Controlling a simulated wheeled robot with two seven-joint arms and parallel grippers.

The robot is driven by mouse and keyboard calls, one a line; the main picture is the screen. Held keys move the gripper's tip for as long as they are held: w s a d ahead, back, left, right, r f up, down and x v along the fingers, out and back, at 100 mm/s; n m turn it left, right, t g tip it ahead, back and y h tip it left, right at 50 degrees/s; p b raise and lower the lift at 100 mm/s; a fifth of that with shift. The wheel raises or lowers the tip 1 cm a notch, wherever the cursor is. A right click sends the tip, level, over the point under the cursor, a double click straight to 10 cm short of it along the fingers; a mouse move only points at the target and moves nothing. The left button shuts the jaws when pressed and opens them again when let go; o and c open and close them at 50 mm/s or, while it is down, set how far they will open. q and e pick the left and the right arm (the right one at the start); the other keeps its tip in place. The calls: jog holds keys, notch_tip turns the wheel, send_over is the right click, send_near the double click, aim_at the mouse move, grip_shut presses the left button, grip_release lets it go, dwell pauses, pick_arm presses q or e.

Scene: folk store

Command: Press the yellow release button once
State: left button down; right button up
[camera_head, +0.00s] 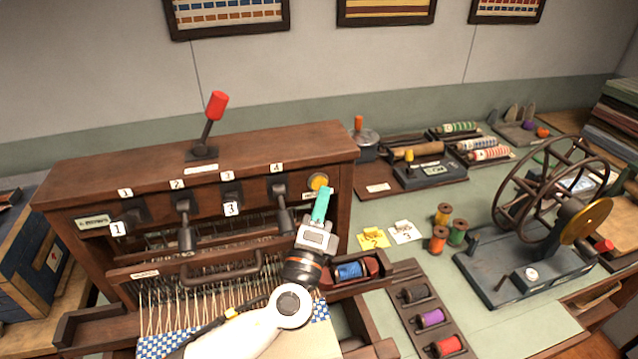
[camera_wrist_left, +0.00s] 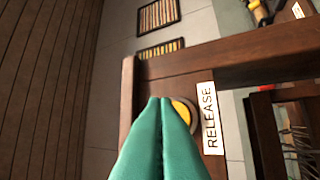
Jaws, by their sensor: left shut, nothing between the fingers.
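The yellow release button (camera_head: 318,182) sits on the right end of the wooden loom's front panel. In the left wrist view the button (camera_wrist_left: 182,112) is partly hidden behind my fingertips, with a white RELEASE label (camera_wrist_left: 209,118) to its right. My left gripper (camera_head: 322,205) has teal fingers held together with nothing between them. It is just in front of and slightly below the button in the head view. In the left wrist view the closed fingertips (camera_wrist_left: 160,100) overlap the button's left part. I cannot tell whether they touch it. My right gripper is not in view.
Numbered levers (camera_head: 184,222) stand left of the button, and a red-handled lever (camera_head: 209,125) rises from the loom top. A shuttle with blue thread (camera_head: 350,271) lies below my gripper. A spool rack (camera_head: 428,310) and a winding wheel (camera_head: 549,190) stand to the right.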

pick_arm(q)
jog(key=shift+w, duration=0.15)
jog(key=shift+w+a+b, duration=0.1)
jog(key=shift+w+b, duration=0.05)
jog(key=shift+b, duration=0.2)
jog(key=shift+w, duration=0.1)
